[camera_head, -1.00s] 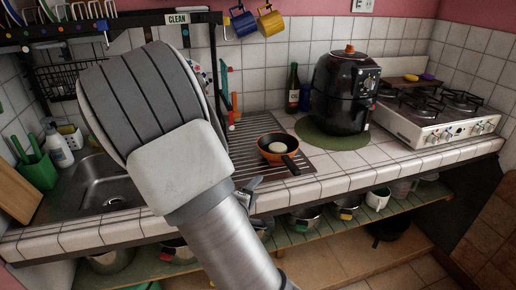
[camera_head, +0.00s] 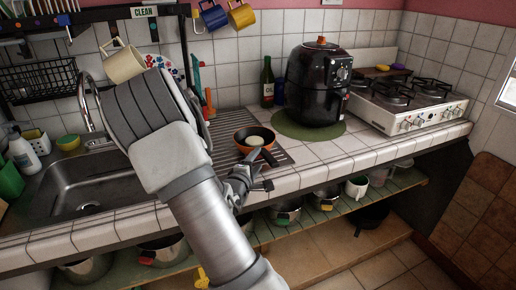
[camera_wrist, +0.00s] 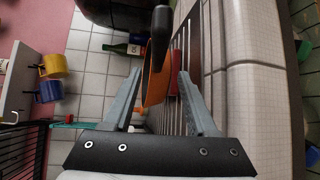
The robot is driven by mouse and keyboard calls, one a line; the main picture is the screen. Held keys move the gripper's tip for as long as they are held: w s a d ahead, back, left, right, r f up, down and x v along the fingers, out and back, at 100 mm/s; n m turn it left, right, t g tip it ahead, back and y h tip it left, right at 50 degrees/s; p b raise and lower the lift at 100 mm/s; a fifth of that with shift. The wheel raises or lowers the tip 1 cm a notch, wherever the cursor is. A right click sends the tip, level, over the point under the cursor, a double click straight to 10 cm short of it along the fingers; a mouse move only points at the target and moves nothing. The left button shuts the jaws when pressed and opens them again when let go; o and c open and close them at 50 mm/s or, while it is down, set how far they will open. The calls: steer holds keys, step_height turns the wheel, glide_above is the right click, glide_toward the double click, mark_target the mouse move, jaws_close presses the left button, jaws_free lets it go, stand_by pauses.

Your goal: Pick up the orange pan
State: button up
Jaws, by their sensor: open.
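The orange pan (camera_head: 240,137) sits on the ribbed drainboard right of the sink, its dark handle (camera_head: 269,157) pointing to the front right. My gripper (camera_head: 254,170) is open, just in front of the pan and close to the handle. In the wrist view the pan (camera_wrist: 154,88) appears edge-on between the spread fingers of my gripper (camera_wrist: 160,75), with the black handle (camera_wrist: 160,35) beyond the fingertips. The fingers are not closed on anything. Whether one touches the pan I cannot tell.
A black air fryer (camera_head: 318,85) stands on a green mat (camera_head: 284,124) right of the pan, with a bottle (camera_head: 267,82) behind. A white stove (camera_head: 408,108) is farther right. Pots fill the shelf (camera_head: 408,184) below. Mugs (camera_head: 213,17) hang above. Tiled counter (camera_head: 335,150) is clear at right.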

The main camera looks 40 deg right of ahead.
mark_target(261, 153)
steer(key=x, duration=0.5)
steer(key=shift+w+d+r+b, duration=0.1)
steer(key=shift+r+b, duration=0.15)
steer(key=shift+b, duration=0.05)
jaws_close()
stand_by(1.0)
steer(key=shift+r, duration=0.1)
